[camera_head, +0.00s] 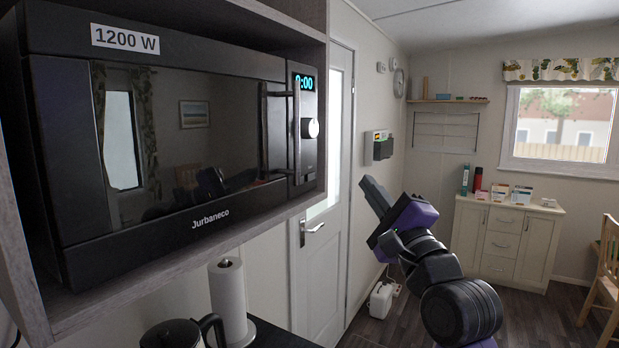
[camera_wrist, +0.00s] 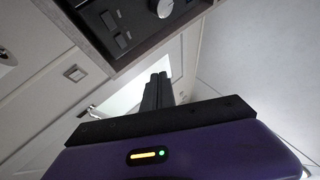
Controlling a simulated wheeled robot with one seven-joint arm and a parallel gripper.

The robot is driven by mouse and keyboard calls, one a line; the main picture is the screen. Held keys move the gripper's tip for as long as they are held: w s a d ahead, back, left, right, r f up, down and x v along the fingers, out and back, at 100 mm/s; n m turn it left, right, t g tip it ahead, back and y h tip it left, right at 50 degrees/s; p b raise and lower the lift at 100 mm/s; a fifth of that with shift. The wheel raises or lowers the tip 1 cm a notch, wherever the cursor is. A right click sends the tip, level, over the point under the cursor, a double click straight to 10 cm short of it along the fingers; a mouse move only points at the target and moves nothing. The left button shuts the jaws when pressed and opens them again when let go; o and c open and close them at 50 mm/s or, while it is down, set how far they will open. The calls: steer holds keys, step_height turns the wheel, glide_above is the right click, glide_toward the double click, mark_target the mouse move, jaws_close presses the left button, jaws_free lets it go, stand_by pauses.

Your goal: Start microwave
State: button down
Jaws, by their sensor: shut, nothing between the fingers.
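The black microwave (camera_head: 180,150) sits in a wooden wall shelf at the left of the head view, its door closed. In the wrist view the knob (camera_wrist: 161,7) and two panel buttons (camera_wrist: 116,30) show at the top. My gripper (camera_head: 368,186) is shut and empty, to the right of the microwave and lower than the knob. It also shows in the wrist view (camera_wrist: 159,80), below the panel and apart from it.
The shelf's edge (camera_head: 180,265) runs under the microwave. A paper towel roll (camera_head: 228,300) and a kettle (camera_head: 178,333) stand below it. A white door with a handle (camera_head: 313,228) is behind my gripper. A cabinet (camera_head: 505,240) stands at the back; the floor between is mostly open.

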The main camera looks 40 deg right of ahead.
mark_target(311, 177)
steer(key=w+a, duration=0.3)
steer(key=w, duration=0.5)
stand_by(0.4)
steer(key=shift+w, duration=0.15)
stand_by(1.8)
steer(key=shift+w+a, duration=0.1)
steer(key=shift+w, duration=0.25)
